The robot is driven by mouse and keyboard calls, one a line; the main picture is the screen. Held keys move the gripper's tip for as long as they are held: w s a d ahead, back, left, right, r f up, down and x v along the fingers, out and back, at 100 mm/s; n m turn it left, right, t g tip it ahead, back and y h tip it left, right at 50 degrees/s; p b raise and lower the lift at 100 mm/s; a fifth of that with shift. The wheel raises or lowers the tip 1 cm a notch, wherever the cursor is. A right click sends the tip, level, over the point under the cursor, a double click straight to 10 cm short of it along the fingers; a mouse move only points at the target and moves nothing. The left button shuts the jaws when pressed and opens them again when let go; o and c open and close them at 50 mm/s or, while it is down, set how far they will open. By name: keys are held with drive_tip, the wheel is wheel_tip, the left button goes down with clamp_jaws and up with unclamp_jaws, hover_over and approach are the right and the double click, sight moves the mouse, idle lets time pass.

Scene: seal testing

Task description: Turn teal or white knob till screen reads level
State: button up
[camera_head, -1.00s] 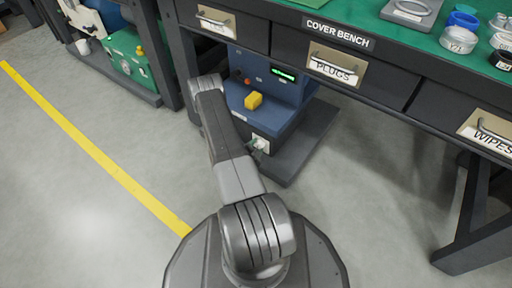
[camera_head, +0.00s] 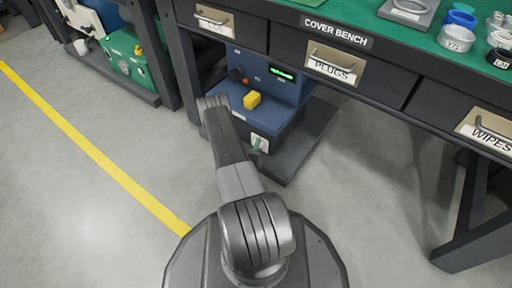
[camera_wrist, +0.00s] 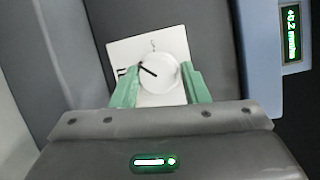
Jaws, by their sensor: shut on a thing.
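A round white knob (camera_wrist: 160,76) with a black pointer line sits on a white plate (camera_wrist: 126,50) in the wrist view. The pointer slants toward the upper left. My gripper (camera_wrist: 161,68) has its green fingers closed on either side of the knob. In the head view the white plate (camera_head: 261,139) is low on the blue machine's front, and my arm hides most of the gripper. The machine's screen (camera_wrist: 292,34) shows green characters on its side, seemingly 40.2 with a unit. It also shows in the head view (camera_head: 283,74), too small to read. I cannot make out a teal knob.
The blue machine (camera_head: 278,95) stands on a dark base under the cover bench (camera_head: 385,58). A green machine (camera_head: 125,58) stands at the left. The floor beside the yellow line is clear.

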drive_tip(key=shift+s+f+m+t, duration=0.15)
drive_tip(key=shift+f+m+t, duration=0.2)
drive_tip(key=shift+m, duration=0.75)
drive_tip(key=shift+h, duration=0.3)
drive_tip(key=o, duration=0.9)
drive_tip(key=shift+r, duration=0.1)
